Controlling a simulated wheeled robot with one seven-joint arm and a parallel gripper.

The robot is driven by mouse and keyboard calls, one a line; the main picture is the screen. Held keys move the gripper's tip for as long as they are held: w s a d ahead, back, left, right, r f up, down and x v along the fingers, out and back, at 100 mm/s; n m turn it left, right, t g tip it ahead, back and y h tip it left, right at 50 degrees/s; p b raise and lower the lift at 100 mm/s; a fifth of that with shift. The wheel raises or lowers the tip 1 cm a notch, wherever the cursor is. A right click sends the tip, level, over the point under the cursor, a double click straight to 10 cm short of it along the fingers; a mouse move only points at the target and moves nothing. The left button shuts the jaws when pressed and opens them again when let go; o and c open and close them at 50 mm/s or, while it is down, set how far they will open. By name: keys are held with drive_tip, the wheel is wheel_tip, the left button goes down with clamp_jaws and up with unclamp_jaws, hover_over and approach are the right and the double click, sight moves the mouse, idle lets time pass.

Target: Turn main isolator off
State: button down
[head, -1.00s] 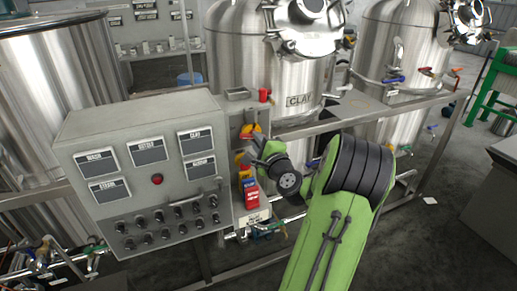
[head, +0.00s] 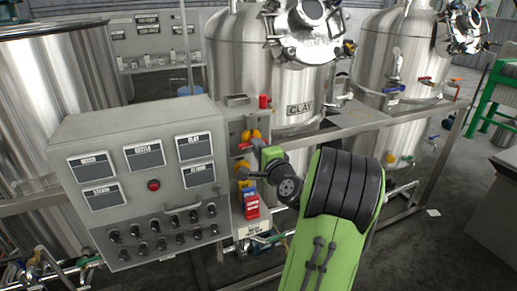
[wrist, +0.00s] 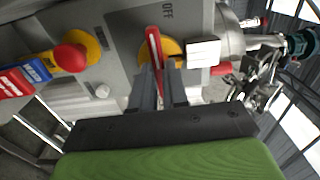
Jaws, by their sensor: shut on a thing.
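The main isolator appears as a red handle (wrist: 154,46) on a yellow disc (wrist: 172,50) in the wrist view, on a grey plate with the word OFF printed beyond it. My gripper (wrist: 160,66) is shut on the red handle, with one dark finger on each side of it. The handle points away from my palm, roughly up the picture. In the head view my gripper (head: 257,145) reaches the yellow and red switch (head: 252,135) on the narrow panel; the wrist and fingers partly cover that area.
A red button on yellow (wrist: 70,57) sits left of the handle, beside blue and red labels (wrist: 38,68). A grey control box (head: 140,180) with several knobs stands left of the narrow panel. Steel tanks (head: 265,70) and a rail (head: 390,115) stand behind.

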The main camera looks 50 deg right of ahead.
drive_tip(key=c, duration=1.1)
unclamp_jaws()
drive_tip(key=shift+c, duration=0.2)
drive_tip(key=b+v, duration=0.3)
drive_tip(key=v, duration=1.3)
drive_tip(key=shift+b, duration=0.4)
drive_tip(key=shift+w, duration=0.1)
